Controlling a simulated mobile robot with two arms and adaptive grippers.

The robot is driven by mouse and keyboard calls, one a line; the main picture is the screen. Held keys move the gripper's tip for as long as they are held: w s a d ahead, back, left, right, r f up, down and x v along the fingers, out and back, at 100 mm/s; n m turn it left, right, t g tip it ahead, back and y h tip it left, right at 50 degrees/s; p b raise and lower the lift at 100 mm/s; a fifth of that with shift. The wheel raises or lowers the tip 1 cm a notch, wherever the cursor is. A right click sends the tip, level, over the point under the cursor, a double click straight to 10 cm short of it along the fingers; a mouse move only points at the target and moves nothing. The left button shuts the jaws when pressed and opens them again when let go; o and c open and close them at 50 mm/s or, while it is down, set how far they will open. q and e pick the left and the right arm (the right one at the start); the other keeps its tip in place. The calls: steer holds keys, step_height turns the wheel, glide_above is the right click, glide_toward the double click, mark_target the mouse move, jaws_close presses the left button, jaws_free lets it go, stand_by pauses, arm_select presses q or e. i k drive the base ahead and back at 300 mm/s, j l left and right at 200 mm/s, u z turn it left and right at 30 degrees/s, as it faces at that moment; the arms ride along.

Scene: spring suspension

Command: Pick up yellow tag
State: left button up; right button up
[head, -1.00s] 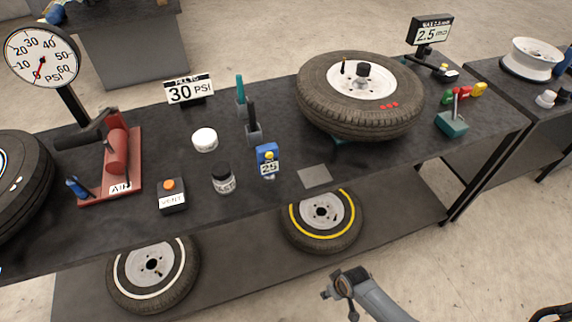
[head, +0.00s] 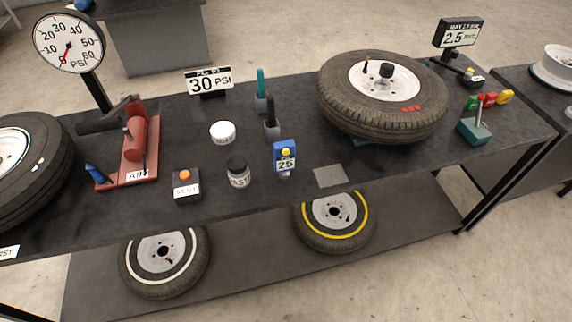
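The yellow tag (head: 506,97) is at the right end of the bench in the head view. It sits beside a red tag (head: 489,99) and a green tag (head: 472,103), above a small teal stand (head: 474,132). How the tags hang on the stand is too small to tell. Neither of my grippers shows in this view.
A tyre on a white wheel (head: 383,97) lies left of the tags. A 2.5 mm display (head: 459,33) stands behind them. The bench (head: 300,205) also holds a blue gauge (head: 285,157), jars and a red air pump (head: 136,146). A bare strip lies along the front edge.

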mark_target(505, 95)
steer(key=z, duration=1.4)
steer(key=i+l+u, duration=0.4)
steer(key=i+l, duration=0.55)
